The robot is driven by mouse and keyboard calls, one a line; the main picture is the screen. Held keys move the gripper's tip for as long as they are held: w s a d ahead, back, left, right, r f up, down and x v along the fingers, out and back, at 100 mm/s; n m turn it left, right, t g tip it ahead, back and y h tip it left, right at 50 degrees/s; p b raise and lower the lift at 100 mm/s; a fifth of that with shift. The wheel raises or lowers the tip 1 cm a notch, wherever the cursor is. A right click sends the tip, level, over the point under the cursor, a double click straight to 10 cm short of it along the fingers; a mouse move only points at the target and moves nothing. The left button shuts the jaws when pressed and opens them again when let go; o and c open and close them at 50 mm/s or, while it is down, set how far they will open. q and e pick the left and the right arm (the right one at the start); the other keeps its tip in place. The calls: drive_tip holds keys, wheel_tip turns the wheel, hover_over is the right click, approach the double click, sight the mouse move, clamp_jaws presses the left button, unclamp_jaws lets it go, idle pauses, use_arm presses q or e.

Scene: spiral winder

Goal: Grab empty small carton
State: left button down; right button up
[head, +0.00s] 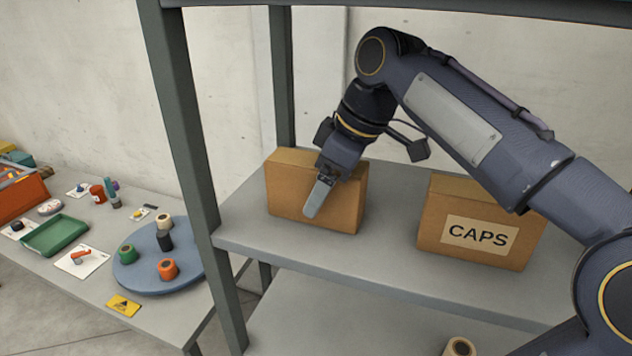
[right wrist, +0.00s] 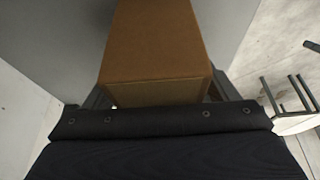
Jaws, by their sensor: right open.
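A plain brown carton (head: 285,205) stands on the upper grey shelf, to the left of the other carton. My right gripper (head: 322,190) is at its front and top, with one finger visible down the front face. In the right wrist view the carton (right wrist: 155,45) fills the upper middle, and parts of my right gripper (right wrist: 155,98) show at both sides of it. The gripper is open; whether a finger touches the carton I cannot tell. The carton's inside is hidden. My left gripper is in neither view.
A brown carton marked CAPS (head: 435,225) stands on the shelf (head: 385,248) to the right. A dark green post (head: 188,150) rises at the shelf's left. A table at left holds a blue round turntable (head: 140,275) with spools and a green tray (head: 55,235). Shelf between cartons is clear.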

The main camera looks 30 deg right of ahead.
drive_tip(key=shift+s+f, duration=0.1)
drive_tip(key=shift+c, duration=0.4)
drive_tip(key=c, duration=1.2)
